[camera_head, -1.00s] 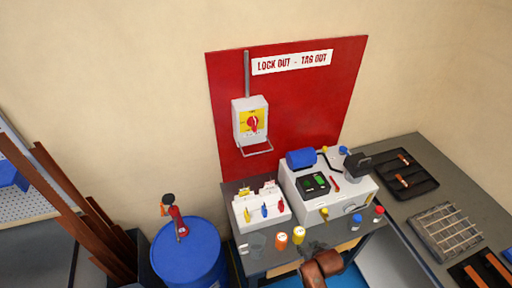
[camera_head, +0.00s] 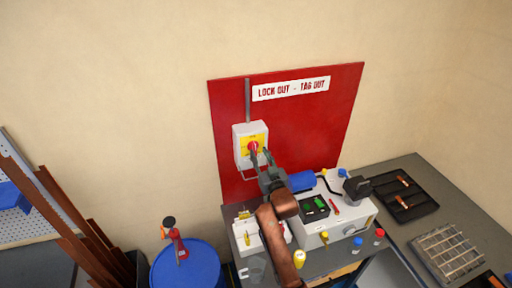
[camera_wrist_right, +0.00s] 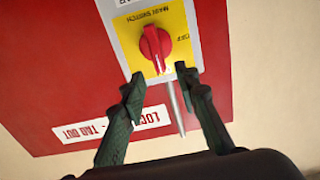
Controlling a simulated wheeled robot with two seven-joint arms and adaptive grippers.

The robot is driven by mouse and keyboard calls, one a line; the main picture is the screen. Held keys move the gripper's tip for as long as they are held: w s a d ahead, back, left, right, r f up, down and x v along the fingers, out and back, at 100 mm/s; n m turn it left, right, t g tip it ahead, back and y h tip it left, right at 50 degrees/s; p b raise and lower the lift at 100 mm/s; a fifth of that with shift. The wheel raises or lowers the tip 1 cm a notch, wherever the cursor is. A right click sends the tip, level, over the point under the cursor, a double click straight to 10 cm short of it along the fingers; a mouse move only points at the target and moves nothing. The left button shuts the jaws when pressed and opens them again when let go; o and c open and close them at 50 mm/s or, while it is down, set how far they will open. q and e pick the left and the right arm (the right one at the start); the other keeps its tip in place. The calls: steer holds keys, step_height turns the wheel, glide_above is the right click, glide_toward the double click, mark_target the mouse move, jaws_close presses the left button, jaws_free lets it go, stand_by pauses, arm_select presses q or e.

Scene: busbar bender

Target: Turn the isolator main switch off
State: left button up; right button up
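The isolator main switch is a grey box (camera_head: 240,152) with a yellow plate and a red rotary knob (camera_head: 254,147), mounted on the red lock-out board (camera_head: 310,110). In the right wrist view the red knob (camera_wrist_right: 154,45) sits on the yellow plate, between and beyond my fingertips, with "MAIN SWITCH" and "OFF" lettering upside down. My right gripper (camera_head: 262,160) is just in front of the knob; in its wrist view (camera_wrist_right: 157,82) the fingers are spread and empty. Whether they touch the box I cannot tell. My left gripper is not in view.
Below the board, a bench holds a grey machine (camera_head: 338,225) with a blue motor and a white lock station (camera_head: 246,238), partly hidden by my arm. A blue drum (camera_head: 190,268) with a red tool stands left. A black tray (camera_head: 405,195) lies right.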

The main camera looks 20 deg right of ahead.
mark_target(256, 147)
steer(key=shift+w+a+p, duration=0.1)
steer(key=shift+w+p, duration=0.25)
steer(key=shift+w, duration=2.05)
steer(key=shift+c, duration=0.7)
jaws_close()
